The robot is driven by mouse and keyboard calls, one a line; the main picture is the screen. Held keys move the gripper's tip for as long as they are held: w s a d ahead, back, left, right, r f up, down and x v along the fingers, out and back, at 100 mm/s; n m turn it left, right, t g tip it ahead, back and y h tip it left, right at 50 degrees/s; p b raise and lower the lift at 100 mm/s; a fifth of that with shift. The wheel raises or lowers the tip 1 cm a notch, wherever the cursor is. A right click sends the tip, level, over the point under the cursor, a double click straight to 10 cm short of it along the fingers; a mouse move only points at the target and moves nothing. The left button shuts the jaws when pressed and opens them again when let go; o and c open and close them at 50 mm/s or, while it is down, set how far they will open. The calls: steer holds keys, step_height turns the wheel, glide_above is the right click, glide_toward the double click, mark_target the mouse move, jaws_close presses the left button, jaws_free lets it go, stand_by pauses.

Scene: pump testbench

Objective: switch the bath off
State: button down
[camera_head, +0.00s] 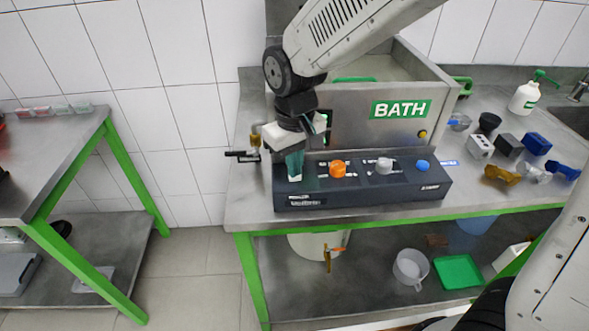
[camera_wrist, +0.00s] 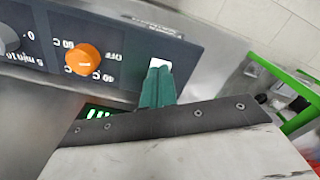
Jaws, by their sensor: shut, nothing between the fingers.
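The bath (camera_head: 350,115) is a steel tank with a green BATH sign. A dark control box (camera_head: 400,195) stands in front of it, with an orange knob (camera_head: 338,169), a grey knob (camera_head: 384,166) and a blue knob (camera_head: 422,166). In the wrist view the orange knob (camera_wrist: 83,59) has OFF and temperature marks around it; its setting is unclear. My gripper (camera_head: 295,176) points down over the box's left end, left of the orange knob. Its teal fingers (camera_wrist: 158,85) are together and empty. A white switch-like patch (camera_wrist: 160,63) shows at their tips; contact is unclear.
A valve with a black handle (camera_head: 242,154) sticks out left of the box. Fittings and small blocks (camera_head: 508,145) crowd the bench's right side. Open floor separates the left table (camera_head: 60,150) from the bench.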

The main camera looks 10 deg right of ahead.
steer(key=shift+f, duration=0.15)
steer(key=shift+r, duration=3.5)
steer(key=s+d+r+m, duration=0.2)
steer(key=s+d, duration=0.7)
steer(key=d, duration=0.1)
steer(key=s+d+r+m+t, duration=0.1)
steer(key=s+d+r+m, duration=0.1)
steer(key=s+d, duration=0.8)
steer(key=shift+s+d+r+m, duration=0.25)
steer(key=shift+d+r+m, duration=0.1)
steer(key=shift+m, duration=0.45)
